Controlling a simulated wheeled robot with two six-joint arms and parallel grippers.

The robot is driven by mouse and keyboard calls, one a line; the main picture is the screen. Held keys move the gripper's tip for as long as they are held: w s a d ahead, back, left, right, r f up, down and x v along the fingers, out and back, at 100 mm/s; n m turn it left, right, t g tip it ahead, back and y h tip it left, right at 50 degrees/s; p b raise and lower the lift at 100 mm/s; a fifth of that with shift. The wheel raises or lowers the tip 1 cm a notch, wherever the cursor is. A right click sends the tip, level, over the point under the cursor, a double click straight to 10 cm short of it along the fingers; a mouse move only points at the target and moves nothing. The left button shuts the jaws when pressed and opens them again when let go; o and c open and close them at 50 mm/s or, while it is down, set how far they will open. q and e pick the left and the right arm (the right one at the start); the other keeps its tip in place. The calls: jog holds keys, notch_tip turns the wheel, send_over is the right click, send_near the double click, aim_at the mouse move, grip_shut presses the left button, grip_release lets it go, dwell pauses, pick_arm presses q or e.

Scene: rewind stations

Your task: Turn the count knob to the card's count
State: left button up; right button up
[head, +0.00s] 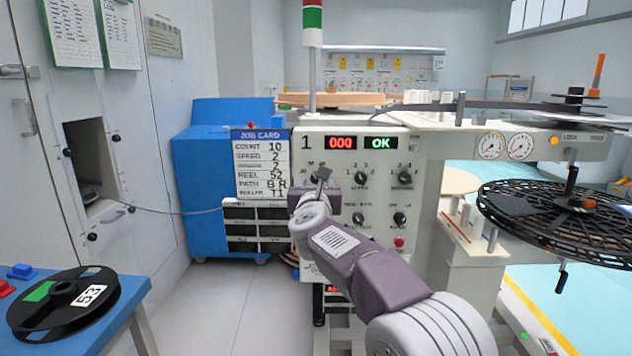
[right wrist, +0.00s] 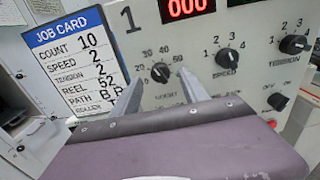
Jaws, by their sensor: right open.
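The count knob (right wrist: 160,72) is a small black dial at the left of the panel's knob row, with a number scale around its top. Its exact pointer setting is too small to read. My right gripper (right wrist: 158,88) is open, its two fingers either side of the knob in the picture; I cannot tell whether they touch it. The job card (head: 262,164), also in the right wrist view (right wrist: 75,65), reads count 10, speed 2, tension 2, reel 52. My left gripper is not in view.
The panel (head: 385,222) shows a red 000 display (head: 341,143) and a green OK display (head: 380,143). Other knobs, such as speed (head: 361,178), are close right. A black reel (head: 562,208) overhangs at right; another reel (head: 62,305) lies on the blue table at left.

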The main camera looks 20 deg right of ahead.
aim_at(315, 180)
jog(key=shift+x, duration=1.5)
grip_shut()
jog(key=shift+p, duration=0.3)
jog(key=n+p, duration=0.3)
jog(key=n, duration=0.6)
jog(key=shift+a, duration=0.1)
jog(key=n+p, duration=0.2)
jog(key=n, duration=0.2)
jog(key=shift+n+p, duration=0.3)
jog(key=shift+n, duration=0.1)
jog(key=shift+f+n+p, duration=0.15)
jog(key=shift+n+p, duration=0.8)
jog(key=shift+n, duration=1.05)
